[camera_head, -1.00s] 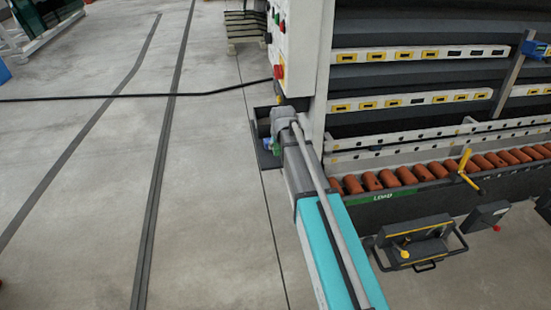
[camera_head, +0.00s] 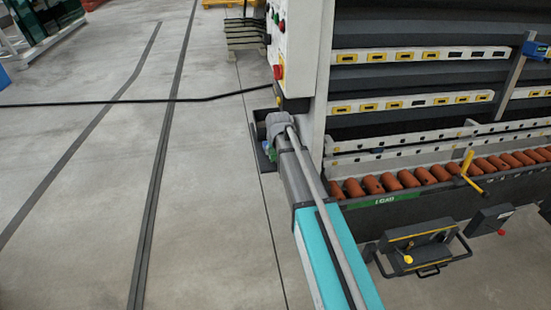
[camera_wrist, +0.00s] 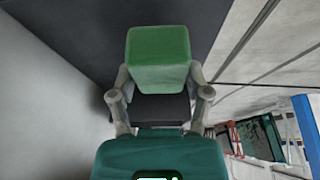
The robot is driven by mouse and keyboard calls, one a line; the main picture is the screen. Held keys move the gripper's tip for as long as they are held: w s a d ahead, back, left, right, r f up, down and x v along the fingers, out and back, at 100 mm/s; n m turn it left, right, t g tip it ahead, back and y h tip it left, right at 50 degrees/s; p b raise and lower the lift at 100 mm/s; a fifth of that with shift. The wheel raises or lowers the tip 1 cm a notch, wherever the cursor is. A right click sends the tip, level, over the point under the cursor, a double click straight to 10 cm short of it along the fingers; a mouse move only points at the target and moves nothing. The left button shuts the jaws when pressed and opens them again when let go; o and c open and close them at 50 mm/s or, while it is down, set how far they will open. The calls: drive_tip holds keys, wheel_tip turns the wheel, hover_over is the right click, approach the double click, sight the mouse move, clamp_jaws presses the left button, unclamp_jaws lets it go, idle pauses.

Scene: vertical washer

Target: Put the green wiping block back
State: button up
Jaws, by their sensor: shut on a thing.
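The green wiping block (camera_wrist: 158,58) is in the wrist view, between the two fingers of my gripper (camera_wrist: 159,84). My gripper is shut on it, with the block standing out past the fingertips. A dark flat surface (camera_wrist: 85,35) lies behind the block; I cannot tell whether they touch. In the head view, my arm reaches to a dark open holder (camera_head: 256,140) at the lower left corner of the washer. My wrist hides most of the holder's inside and my fingers.
The washer's control panel (camera_head: 298,45) and upright side stand just above and right of my wrist. The roller conveyor (camera_head: 420,177) runs to the right. A black cable (camera_head: 130,97) crosses the floor.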

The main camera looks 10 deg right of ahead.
drive_tip(key=shift+f+b, duration=0.9)
drive_tip(key=shift+f, duration=0.3)
drive_tip(key=shift+f, duration=0.15)
drive_tip(key=o, duration=1)
drive_tip(key=shift+r, duration=0.2)
drive_tip(key=p+v, duration=1.1)
drive_tip(key=v, duration=0.1)
drive_tip(key=shift+s, duration=0.1)
drive_tip(key=s+f+g, duration=0.1)
drive_tip(key=s+g, duration=0.3)
drive_tip(key=s, duration=2)
drive_tip(key=shift+s+d+f, duration=0.2)
drive_tip(key=shift+s+f, duration=0.05)
drive_tip(key=shift+s, duration=0.05)
